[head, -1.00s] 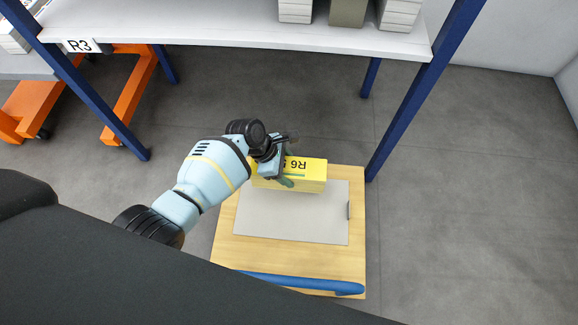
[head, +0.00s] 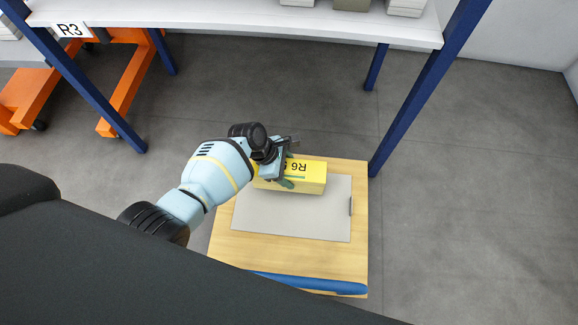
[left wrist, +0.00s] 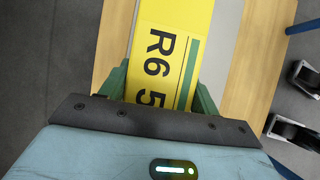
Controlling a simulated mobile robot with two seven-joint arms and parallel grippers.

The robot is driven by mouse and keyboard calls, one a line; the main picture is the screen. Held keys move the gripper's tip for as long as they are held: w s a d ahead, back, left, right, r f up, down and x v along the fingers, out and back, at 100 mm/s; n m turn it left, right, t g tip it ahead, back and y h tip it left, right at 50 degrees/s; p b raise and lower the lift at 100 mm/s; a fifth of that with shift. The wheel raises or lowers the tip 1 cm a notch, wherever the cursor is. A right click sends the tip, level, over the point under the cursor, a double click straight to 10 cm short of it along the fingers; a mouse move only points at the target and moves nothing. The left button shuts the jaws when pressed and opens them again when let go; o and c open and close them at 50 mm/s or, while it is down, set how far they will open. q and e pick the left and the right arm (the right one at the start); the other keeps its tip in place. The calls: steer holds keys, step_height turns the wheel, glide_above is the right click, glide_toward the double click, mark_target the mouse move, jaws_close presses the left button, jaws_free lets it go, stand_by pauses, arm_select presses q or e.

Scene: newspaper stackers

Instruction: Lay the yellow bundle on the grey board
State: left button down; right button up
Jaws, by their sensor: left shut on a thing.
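The yellow bundle (head: 309,179) has an R6 label and a green stripe on top. The grey board (head: 290,222) lies flat on a light wooden top. The bundle is over the board's far edge; I cannot tell whether it touches the board. My right gripper is not in view.
The wooden top (head: 240,258) has a blue bar (head: 310,284) along its near side. A white shelf (head: 240,22) on blue posts stands beyond it, with a post (head: 425,92) near the far right corner. An orange frame (head: 127,90) stands at the left.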

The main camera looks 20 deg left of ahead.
arm_select(q)
steer(key=shift+w+f+b, duration=0.15)
steer(key=shift+f+b, duration=0.25)
steer(key=shift+f, duration=0.65)
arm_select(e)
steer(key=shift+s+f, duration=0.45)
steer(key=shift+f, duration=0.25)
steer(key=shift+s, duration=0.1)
arm_select(q)
steer(key=shift+f+b, duration=0.25)
steer(key=shift+b, duration=0.1)
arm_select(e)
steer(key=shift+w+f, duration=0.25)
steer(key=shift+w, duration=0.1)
arm_select(q)
steer(key=shift+d+f, duration=0.1)
steer(key=shift+f, duration=0.2)
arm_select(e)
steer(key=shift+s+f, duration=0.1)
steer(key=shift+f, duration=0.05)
